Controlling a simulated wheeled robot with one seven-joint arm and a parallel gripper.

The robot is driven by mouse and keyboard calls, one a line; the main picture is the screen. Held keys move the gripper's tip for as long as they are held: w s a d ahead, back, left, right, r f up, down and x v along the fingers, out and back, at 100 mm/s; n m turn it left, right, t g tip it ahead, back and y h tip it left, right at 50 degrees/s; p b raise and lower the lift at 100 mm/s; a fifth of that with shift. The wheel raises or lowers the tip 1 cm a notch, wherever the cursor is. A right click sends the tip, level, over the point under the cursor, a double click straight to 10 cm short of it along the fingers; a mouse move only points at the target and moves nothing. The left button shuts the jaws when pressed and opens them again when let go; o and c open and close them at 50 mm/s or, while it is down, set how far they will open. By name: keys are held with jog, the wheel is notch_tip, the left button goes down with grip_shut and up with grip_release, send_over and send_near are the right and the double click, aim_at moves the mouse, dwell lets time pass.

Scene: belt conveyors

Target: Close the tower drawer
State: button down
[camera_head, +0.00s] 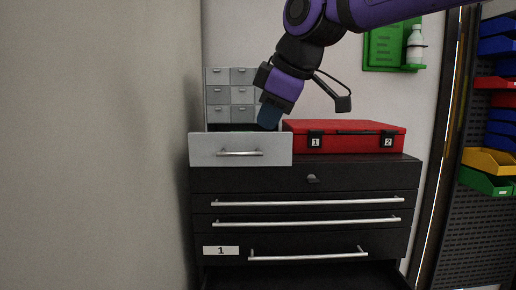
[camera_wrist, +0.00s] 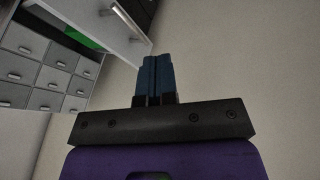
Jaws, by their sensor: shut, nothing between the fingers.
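The grey drawer tower (camera_head: 231,93) stands on top of a black cabinet, with small drawers in its upper part. Its wide bottom drawer (camera_head: 210,150) is pulled out toward me and has a silver bar handle. In the wrist view the open drawer (camera_wrist: 85,15) is at the upper left, with something green inside, and the tower's small drawers (camera_wrist: 35,68) are on the left. My gripper (camera_head: 268,117) is shut and empty, pointing down above the right part of the open drawer. In the wrist view its blue fingers (camera_wrist: 154,75) are together. I cannot tell whether they touch the drawer.
A red case (camera_head: 345,139) marked 1 and 2 lies on the black cabinet (camera_head: 350,180), right of the tower. The cabinet's lowest drawer looks open. A wall (camera_head: 90,140) stands close on the left. Coloured bins (camera_head: 490,160) are at the far right.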

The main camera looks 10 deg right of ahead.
aim_at(244, 148)
jog(key=shift+n, duration=0.5)
jog(key=shift+w+a+f, duration=0.5)
jog(key=shift+w+f, duration=0.85)
jog(key=shift+w, duration=0.3)
jog(key=shift+w+a+f, duration=0.5)
jog(key=shift+w+f, duration=0.9)
jog(key=shift+w, duration=0.3)
jog(key=shift+w+a+f, duration=0.5)
jog(key=shift+w+f, duration=0.85)
jog(key=shift+w, duration=0.3)
jog(key=shift+w, duration=0.1)
jog(key=w+d, duration=0.1)
jog(key=w, duration=0.3)
jog(key=w+d, duration=0.1)
jog(key=w, duration=0.4)
jog(key=w+d, duration=0.1)
jog(key=w, duration=0.3)
jog(key=shift+w, duration=0.35)
jog(key=shift+w+d, duration=0.1)
jog(key=shift+w, duration=0.35)
jog(key=shift+d+r, duration=0.1)
jog(key=shift+r, duration=0.05)
